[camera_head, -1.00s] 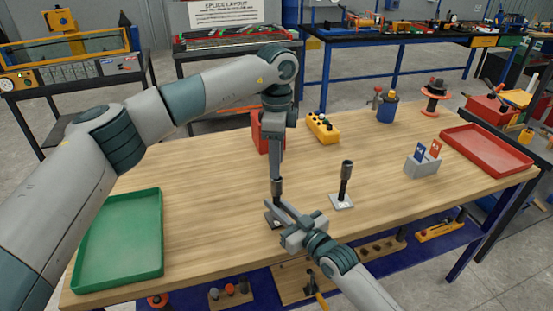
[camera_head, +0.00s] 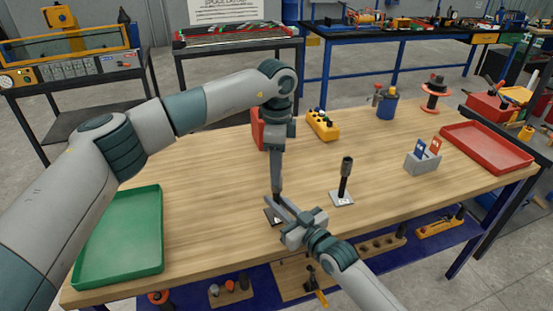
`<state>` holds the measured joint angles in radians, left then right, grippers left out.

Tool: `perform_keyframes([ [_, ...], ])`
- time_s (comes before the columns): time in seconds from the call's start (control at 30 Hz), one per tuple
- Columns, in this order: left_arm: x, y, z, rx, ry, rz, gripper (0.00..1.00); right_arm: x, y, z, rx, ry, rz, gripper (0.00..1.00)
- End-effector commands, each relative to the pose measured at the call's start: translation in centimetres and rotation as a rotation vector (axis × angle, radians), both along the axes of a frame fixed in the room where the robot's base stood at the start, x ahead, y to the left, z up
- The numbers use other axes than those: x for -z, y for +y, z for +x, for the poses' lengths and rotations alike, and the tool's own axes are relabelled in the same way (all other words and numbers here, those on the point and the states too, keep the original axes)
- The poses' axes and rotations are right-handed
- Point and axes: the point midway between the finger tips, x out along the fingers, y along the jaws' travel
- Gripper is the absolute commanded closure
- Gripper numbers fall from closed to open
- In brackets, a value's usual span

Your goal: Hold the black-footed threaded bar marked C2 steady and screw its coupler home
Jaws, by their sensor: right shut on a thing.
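The black-footed threaded bar stands near the table's front middle; its dark foot (camera_head: 270,218) shows left of my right gripper (camera_head: 274,204). The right gripper comes in from the lower right and is shut on this bar, low down. My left gripper (camera_head: 276,190) points straight down right above, at the bar's top. The coupler there is mostly hidden by the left fingers, and I cannot tell whether they are closed on it. The C2 mark is not readable. A second upright bar (camera_head: 344,188) with a dark coupler on top stands on a pale foot to the right.
A green tray (camera_head: 83,250) lies at the left and a red tray (camera_head: 487,148) at the right. A grey block with blue and red cards (camera_head: 422,164), a yellow button box (camera_head: 323,126) and a blue pot (camera_head: 387,106) stand farther back. The wood between is clear.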

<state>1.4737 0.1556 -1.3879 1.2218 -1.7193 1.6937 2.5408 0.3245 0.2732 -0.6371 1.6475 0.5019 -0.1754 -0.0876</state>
Motion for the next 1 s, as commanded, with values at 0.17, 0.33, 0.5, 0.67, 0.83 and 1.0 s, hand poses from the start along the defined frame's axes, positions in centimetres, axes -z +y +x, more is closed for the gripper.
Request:
perform_keyframes([
  [0.17, 2.4, 0.0, -0.1, 0.000, 0.003, 0.001, 0.61, 0.0, 0.0, 0.0, 0.000, 0.000, 0.000, 1.00],
  [0.33, 3.8, 0.0, 0.0, 0.000, 0.001, 0.001, 0.61, 0.0, 0.0, 0.0, 0.000, 0.000, 0.000, 1.00],
  [0.5, 4.2, 0.0, 0.0, 0.000, 0.000, 0.001, 0.61, 0.0, 0.0, 0.0, 0.000, 0.000, 0.000, 1.00],
  [0.67, 4.2, 0.0, 0.0, 0.000, 0.000, 0.001, 0.61, 0.0, 0.0, 0.0, 0.000, 0.000, 0.000, 1.00],
  [0.83, 4.2, 0.0, 0.0, 0.000, 0.000, 0.001, 0.87, 0.0, 0.0, 0.0, 0.000, 0.000, 0.000, 1.00],
  [1.0, 4.2, 0.0, 0.0, 0.002, 0.000, 0.001, 1.00, 0.0, 0.0, 0.0, 0.000, 0.000, 0.000, 1.00],
])
